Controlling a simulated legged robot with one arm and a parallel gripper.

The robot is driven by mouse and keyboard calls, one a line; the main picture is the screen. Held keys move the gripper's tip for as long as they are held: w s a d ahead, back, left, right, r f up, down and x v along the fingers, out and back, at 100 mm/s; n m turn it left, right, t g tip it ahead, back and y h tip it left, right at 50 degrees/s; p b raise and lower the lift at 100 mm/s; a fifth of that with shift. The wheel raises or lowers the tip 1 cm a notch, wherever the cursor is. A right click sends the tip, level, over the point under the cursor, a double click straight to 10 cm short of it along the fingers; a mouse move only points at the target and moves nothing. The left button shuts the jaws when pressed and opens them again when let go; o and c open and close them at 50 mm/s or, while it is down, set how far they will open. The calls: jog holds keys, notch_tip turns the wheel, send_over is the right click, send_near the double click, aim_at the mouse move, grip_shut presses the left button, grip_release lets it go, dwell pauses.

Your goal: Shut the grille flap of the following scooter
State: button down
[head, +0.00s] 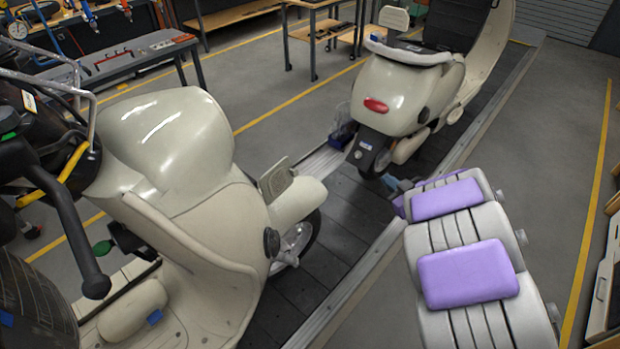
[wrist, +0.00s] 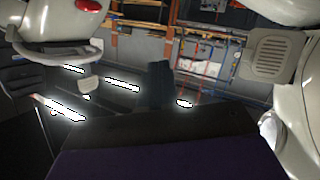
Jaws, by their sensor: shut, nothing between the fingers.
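The following scooter (head: 165,150) is the cream one at the left in the head view, standing on the slat conveyor. Its grille flap (head: 276,180), a small slatted panel, stands out from the front body above the front fender, so it is open. In the wrist view the flap (wrist: 271,56) shows at the upper right, slats facing the camera. My gripper (head: 391,184) is mostly hidden behind my arm in the head view, right of the flap and apart from it. In the wrist view its dark fingers (wrist: 159,84) are together and empty, left of the flap.
A leading cream scooter (head: 408,95) with a red tail light stands farther along the conveyor (head: 352,205), close beyond my gripper. Bare slats lie between the scooters. A workbench (head: 115,60) and a cart (head: 318,30) stand at the back.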

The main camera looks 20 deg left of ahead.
jog(key=s+a+f+n+g+y, duration=0.2)
jog(key=s+a+f+g+y, duration=0.15)
jog(key=s+a+y, duration=0.55)
jog(key=g+h+b, duration=0.1)
jog(key=h+b, duration=0.1)
jog(key=h, duration=0.1)
send_near(297, 173)
jog(key=x, duration=0.6)
jog(key=shift+s+f, duration=0.15)
jog(key=shift+f, duration=0.1)
jog(key=shift+a+n+y+b, duration=0.3)
jog(key=shift+w+r, duration=0.15)
jog(key=shift+w, duration=0.15)
jog(key=shift+w+d+r, duration=0.1)
jog(key=shift+d+r, duration=0.05)
jog(key=shift+d, duration=0.05)
